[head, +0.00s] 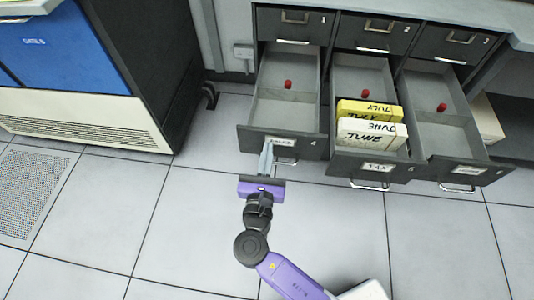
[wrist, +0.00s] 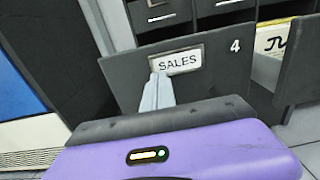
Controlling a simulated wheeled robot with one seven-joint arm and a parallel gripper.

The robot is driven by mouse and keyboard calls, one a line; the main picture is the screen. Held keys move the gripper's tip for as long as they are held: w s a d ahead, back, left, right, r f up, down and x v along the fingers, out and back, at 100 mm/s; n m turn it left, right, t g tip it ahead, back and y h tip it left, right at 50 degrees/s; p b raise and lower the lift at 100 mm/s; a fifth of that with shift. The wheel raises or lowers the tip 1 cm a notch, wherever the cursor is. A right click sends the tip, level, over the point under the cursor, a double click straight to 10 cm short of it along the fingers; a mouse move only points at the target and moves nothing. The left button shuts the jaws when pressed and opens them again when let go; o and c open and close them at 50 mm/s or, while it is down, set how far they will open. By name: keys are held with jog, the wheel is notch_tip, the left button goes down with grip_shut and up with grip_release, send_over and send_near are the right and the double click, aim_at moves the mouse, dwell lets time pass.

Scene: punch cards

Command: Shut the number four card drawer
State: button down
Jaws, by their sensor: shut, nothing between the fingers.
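The number four card drawer (head: 284,110) is pulled out at the lower left of the dark cabinet in the head view. It holds only a small red knob-like piece. Its front (wrist: 215,70) fills the middle of the wrist view, with a "SALES" label and a white 4. My gripper (head: 266,146) is shut and empty, with its fingers at the front's label holder. In the wrist view the fingertips (wrist: 157,78) overlap the left end of the label; I cannot tell whether they touch it.
Drawer 5 (head: 372,167) stands open to the right, holding yellow and white card blocks (head: 371,132). Drawer 6 (head: 464,172) is also open. Drawers 1, 2 and 3 above are shut. A blue and black machine (head: 60,60) stands left. The tiled floor in front is clear.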

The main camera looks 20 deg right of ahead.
jog(key=b+x, duration=0.9)
jog(key=x, duration=2.5)
jog(key=shift+w+d+f, duration=0.1)
jog(key=shift+d+f, duration=0.05)
jog(key=shift+w+d+b, duration=0.3)
jog(key=shift+w+b, duration=0.2)
jog(key=shift+w+d+r, duration=0.1)
jog(key=shift+r, duration=0.25)
jog(key=shift+d, duration=0.1)
